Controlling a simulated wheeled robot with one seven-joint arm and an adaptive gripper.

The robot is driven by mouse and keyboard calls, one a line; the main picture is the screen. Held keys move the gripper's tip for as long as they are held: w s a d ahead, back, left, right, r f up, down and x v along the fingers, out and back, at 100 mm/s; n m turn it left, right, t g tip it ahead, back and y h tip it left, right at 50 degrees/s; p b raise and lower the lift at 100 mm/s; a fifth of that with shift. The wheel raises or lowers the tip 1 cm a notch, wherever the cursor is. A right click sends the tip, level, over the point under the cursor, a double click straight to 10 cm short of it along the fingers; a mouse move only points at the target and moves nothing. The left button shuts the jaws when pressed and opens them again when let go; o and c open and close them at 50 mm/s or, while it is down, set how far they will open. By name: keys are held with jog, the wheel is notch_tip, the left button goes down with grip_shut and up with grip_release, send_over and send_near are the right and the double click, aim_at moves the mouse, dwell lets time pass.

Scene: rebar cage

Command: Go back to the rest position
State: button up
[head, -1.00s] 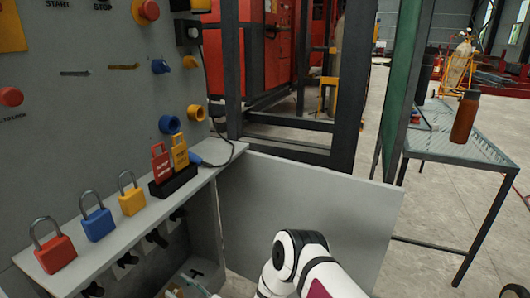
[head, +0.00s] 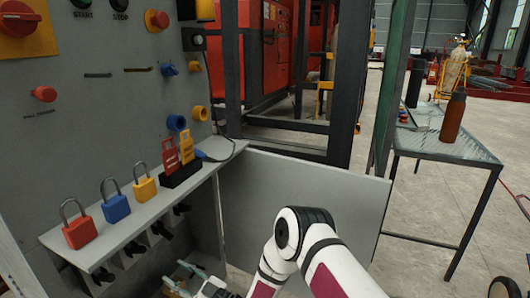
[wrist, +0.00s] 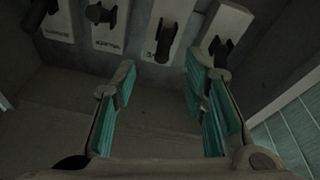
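My gripper (wrist: 163,90) shows in the wrist view with its two teal-padded fingers spread apart and nothing between them. In the head view, my white arm rises at the bottom middle, and part of my gripper shows low beside the cabinet, below the shelf; its fingers are too small there to judge. In the wrist view, the fingers lie below a row of black switch handles (wrist: 168,38) on pale labelled plates, apparently clear of them.
A grey shelf (head: 130,222) holds a red padlock (head: 79,232), a blue padlock (head: 116,208), a yellow padlock (head: 145,189) and tags in a black holder (head: 181,174). A grey panel (head: 300,205) stands behind my arm. A table (head: 440,148) with a brown bottle (head: 453,118) is at right.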

jog(key=w+d+r+m+t+h, duration=0.1)
jog(key=w+d+r+m+h, duration=0.1)
jog(key=w+d+r+h, duration=0.9)
jog(key=s+d+r+m+h, duration=0.3)
jog(key=d+r, duration=0.5)
jog(key=d, duration=0.2)
jog(key=s+d+r+m+h, duration=0.2)
jog(key=d+r+h, duration=0.1)
jog(key=d+r, duration=0.5)
jog(key=s+d+r+m+g+h, duration=0.2)
jog(key=s+d+r+m, duration=0.1)
jog(key=s+d, duration=0.5)
jog(key=s+d+r+m+g+h, duration=0.15)
jog(key=s+d, duration=0.35)
jog(key=s, duration=0.6)
jog(key=s+d+m+g+y+p, duration=0.15)
jog(key=s+m+g, duration=0.35)
jog(key=s, duration=2.1)
notch_tip(320, 180, up, 40)
jog(key=t+p, duration=0.4)
jog(key=p, duration=3.3)
jog(key=shift+d+p, duration=0.25)
jog(key=shift+p, duration=0.15)
jog(key=shift+w, duration=0.1)
